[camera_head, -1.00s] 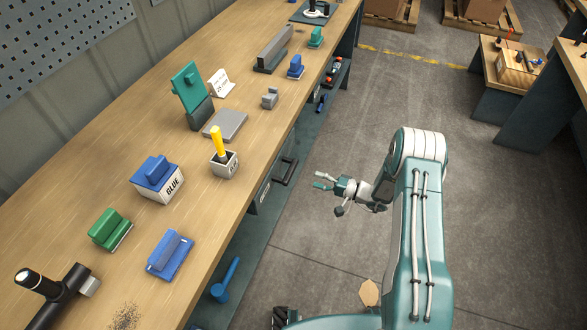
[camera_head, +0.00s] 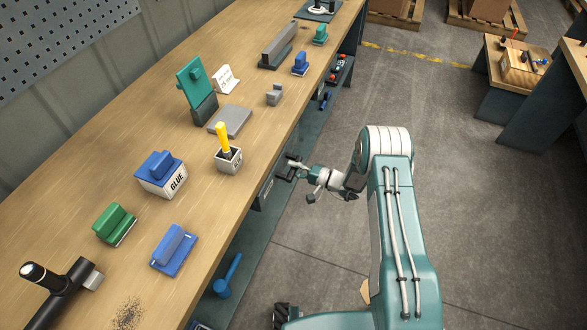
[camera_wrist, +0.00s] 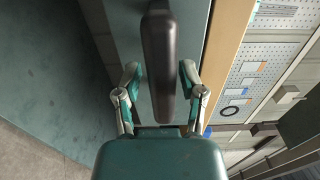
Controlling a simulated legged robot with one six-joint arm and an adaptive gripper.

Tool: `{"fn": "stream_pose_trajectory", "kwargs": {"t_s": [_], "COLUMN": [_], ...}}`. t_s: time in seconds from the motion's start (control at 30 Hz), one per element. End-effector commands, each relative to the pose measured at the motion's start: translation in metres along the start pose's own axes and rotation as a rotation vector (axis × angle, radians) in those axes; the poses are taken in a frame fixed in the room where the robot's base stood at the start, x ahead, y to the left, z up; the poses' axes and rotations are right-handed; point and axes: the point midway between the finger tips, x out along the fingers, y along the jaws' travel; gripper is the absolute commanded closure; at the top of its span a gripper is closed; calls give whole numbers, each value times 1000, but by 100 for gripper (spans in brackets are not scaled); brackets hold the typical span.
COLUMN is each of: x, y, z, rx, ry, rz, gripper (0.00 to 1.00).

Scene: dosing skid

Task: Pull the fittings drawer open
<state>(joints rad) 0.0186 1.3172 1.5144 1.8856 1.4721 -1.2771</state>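The fittings drawer (camera_head: 265,190) is under the front edge of the workbench, and its front looks flush with the bench. Its dark bar handle (camera_head: 283,172) sticks out towards the aisle. In the wrist view the handle (camera_wrist: 159,55) runs lengthwise between my two fingers. My gripper (camera_head: 294,168) is at the handle, with one finger on each side. In the wrist view the gripper (camera_wrist: 160,75) is open, and a gap shows between each fingertip and the bar. The finger nearest the bench is partly hidden in the head view.
The workbench (camera_head: 75,195) holds a glue box (camera_head: 163,178), a cup with a yellow-handled tool (camera_head: 228,160) and several blue and green blocks. A blue scoop-like tool (camera_head: 228,278) lies on the lower shelf. The floor (camera_head: 480,220) right of my arm is clear.

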Motion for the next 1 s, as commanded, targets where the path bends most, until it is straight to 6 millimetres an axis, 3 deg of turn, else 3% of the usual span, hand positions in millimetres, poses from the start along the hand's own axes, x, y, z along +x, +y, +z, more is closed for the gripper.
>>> {"fn": "stream_pose_trajectory", "kwargs": {"t_s": [0.03,0.07,0.47,0.67,1.0], "x": [0,0,-9,-41,-121], "y": [0,0,2,2,3], "z": [0,0,-1,-2,-1], "rx": [0,0,2,3,4], "ry": [0,0,5,7,9], "rz": [0,-1,3,5,6], "gripper": [88,100,100,100,100]}}
